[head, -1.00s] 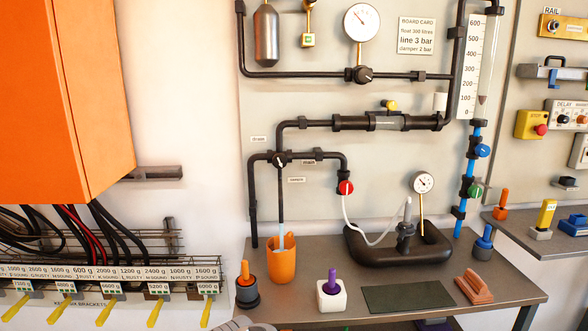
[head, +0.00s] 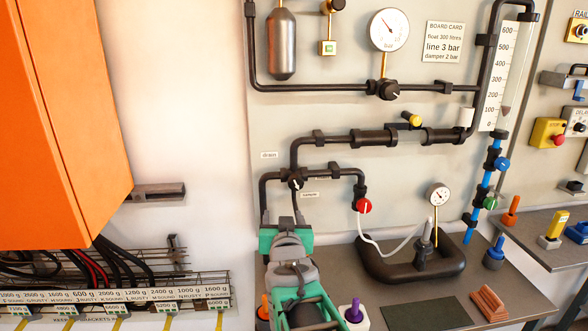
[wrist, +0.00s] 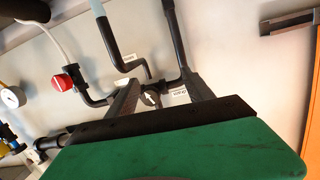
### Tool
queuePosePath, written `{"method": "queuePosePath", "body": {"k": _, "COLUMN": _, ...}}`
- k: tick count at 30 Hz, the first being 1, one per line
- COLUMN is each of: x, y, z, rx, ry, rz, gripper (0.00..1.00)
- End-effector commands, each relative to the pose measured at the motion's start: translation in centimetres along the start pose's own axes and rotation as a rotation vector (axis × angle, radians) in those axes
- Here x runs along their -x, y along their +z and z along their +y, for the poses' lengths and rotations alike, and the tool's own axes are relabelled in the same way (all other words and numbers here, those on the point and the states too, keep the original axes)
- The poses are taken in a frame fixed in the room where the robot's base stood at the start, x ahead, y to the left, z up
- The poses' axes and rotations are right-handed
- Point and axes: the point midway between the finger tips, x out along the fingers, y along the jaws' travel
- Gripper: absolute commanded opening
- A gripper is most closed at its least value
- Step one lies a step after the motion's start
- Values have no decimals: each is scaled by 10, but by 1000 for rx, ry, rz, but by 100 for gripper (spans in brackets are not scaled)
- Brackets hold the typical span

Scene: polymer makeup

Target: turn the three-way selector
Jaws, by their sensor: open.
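The three-way selector (head: 295,184) is a small dark knob with a white pointer at a junction of black pipes on the grey wall panel. In the wrist view the selector (wrist: 151,96) shows between the two fingers, its pointer visible. My gripper (head: 283,217), green with dark fingers, is just below the selector in the head view. In the wrist view my gripper (wrist: 162,80) is open and empty, with its fingers spread on either side of the knob. I cannot tell whether either finger touches the knob or pipes.
A red valve knob (head: 364,206) sits right of the selector. Small labels, including a drain label (head: 268,155), surround the junction. Below are a bench with a black ring-shaped base (head: 410,270) and a purple-handled white block (head: 354,316).

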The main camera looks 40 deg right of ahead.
Motion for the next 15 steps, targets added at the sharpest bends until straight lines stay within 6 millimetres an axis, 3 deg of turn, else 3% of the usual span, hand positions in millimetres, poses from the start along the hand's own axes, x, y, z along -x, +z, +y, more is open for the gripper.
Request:
{"method": "queuePosePath", "body": {"k": 1, "x": -1, "y": -22, "z": 15, "rx": -10, "ry": 28, "rz": 69, "gripper": 60}}
{"method": "queuePosePath", "body": {"k": 4, "x": -1, "y": -45, "z": 30, "rx": -15, "ry": 56, "rz": 159, "gripper": 60}}
{"method": "queuePosePath", "body": {"k": 8, "x": -14, "y": -51, "z": 33, "rx": -16, "ry": 59, "rz": 175, "gripper": 60}}
{"method": "queuePosePath", "body": {"k": 15, "x": -58, "y": -59, "z": 35, "rx": -16, "ry": 58, "rz": 173, "gripper": 60}}
